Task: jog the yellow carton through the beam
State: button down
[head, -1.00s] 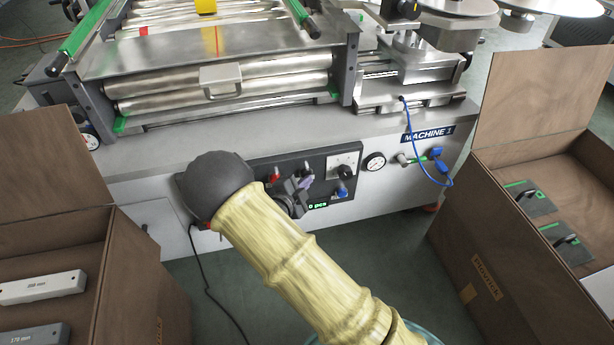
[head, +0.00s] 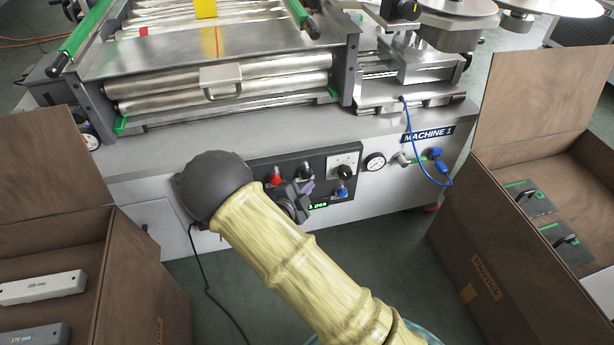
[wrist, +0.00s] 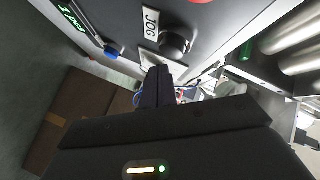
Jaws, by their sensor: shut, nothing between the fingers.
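The yellow carton (head: 206,9) stands on the rollers at the top edge of the head view, partly cut off. A thin red beam line (head: 217,42) shows on the metal plate in front of it. My gripper (wrist: 160,72) is shut and empty in the wrist view. Its tips are close to the round black button (wrist: 175,43) beside the JOG label (wrist: 151,22); I cannot tell whether they touch. In the head view my gripper (head: 303,192) is in front of the control panel (head: 325,163), partly hidden by my arm. The green display (head: 317,206) reads 1 pcs.
A red knob (head: 275,178), a blue knob (head: 342,193) and a black dial (head: 344,172) are close around my gripper. Open brown crates stand at left (head: 150,290) and right (head: 455,235). A blue cable (head: 425,165) hangs from the machine.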

jog(key=s, duration=0.2)
jog(key=s+d, duration=0.1)
jog(key=s, duration=0.1)
jog(key=shift+s+d, duration=0.2)
jog(key=shift+s, duration=0.2)
dwell(0.9)
